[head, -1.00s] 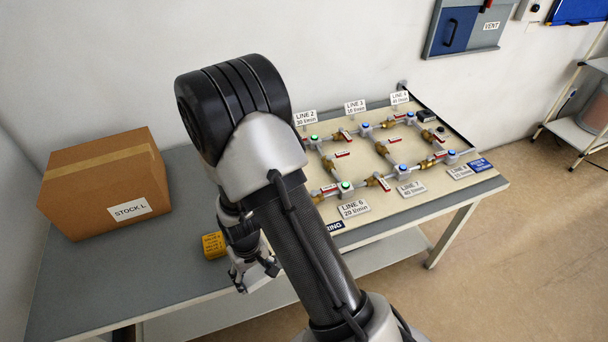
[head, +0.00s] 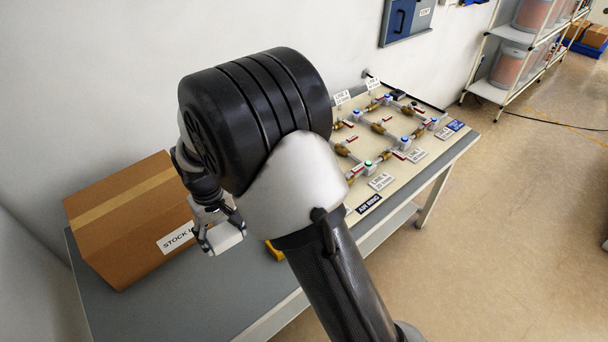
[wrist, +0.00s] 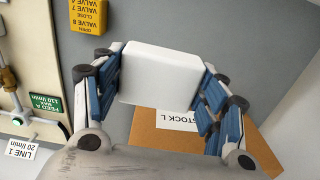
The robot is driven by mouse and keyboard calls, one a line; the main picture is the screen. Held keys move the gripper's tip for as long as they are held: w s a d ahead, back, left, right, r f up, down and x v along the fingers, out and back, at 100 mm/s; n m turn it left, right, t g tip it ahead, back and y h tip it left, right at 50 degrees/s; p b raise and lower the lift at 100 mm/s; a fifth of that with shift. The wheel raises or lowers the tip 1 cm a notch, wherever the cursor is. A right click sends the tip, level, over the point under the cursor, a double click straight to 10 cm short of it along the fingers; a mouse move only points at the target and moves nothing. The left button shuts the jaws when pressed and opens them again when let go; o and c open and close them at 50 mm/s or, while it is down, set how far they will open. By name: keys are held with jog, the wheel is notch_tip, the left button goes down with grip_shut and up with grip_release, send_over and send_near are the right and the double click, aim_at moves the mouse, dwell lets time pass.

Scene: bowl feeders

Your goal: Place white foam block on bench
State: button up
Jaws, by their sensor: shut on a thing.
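The white foam block (wrist: 160,75) is held between the blue-padded fingers of my gripper (wrist: 160,82) in the wrist view. In the head view the block (head: 223,240) shows at the end of my gripper (head: 218,232), in front of the cardboard box. The bench (head: 150,310) has a grey top; in the wrist view its bare grey surface (wrist: 225,28) lies behind the block. The block appears to be above the bench top; the gap cannot be told exactly.
A cardboard box (head: 125,215) labelled STOCK stands on the bench at left, close to my gripper. A yellow block (head: 274,251) with valve text is partly hidden by my arm. A valve and pipe board (head: 395,150) fills the right of the bench. The front left bench top is clear.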

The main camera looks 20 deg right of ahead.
aim_at(233, 275)
jog(key=shift+w+a+r, duration=0.15)
jog(key=shift+a+r, duration=0.4)
jog(key=shift+r, duration=0.35)
notch_tip(233, 275, down, 20)
jog(key=b, duration=0.5)
jog(key=shift+f, duration=0.15)
jog(key=o, duration=1)
notch_tip(233, 275, up, 12)
jog(key=p, duration=0.3)
jog(key=shift+r, duration=0.2)
